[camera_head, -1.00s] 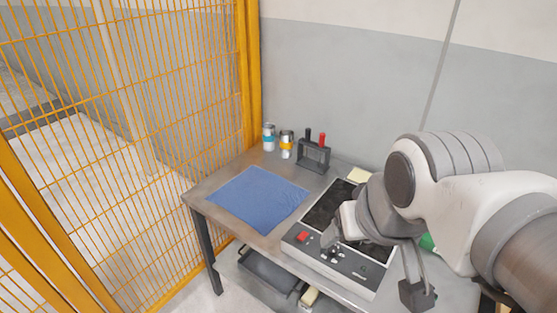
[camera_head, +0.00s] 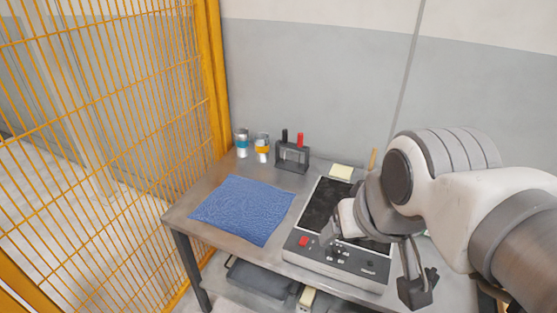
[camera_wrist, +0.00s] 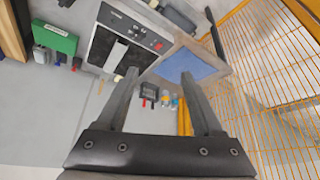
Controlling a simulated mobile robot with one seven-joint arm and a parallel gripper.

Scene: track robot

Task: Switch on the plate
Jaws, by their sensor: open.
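The plate (camera_head: 334,257) is a light device with a black top and a dark front control panel, on the metal table. A red switch (camera_head: 303,241) sits at the left end of its panel, beside small knobs and buttons. In the wrist view the plate (camera_wrist: 96,48) and its red switch (camera_wrist: 158,46) appear turned around, beyond the fingers. My gripper (camera_wrist: 160,75) is open with nothing between its fingers. In the head view my gripper (camera_head: 330,234) is above the panel, just right of the red switch; contact cannot be told. My wrist hides part of the black top.
A blue cloth (camera_head: 243,208) lies left of the plate. Two cans (camera_head: 262,148) and a rack (camera_head: 292,157) with black and red handles stand behind. A yellow pad (camera_head: 341,172) lies behind the plate. A yellow mesh fence (camera_head: 95,130) bounds the left. A green box (camera_wrist: 55,39) shows in the wrist view.

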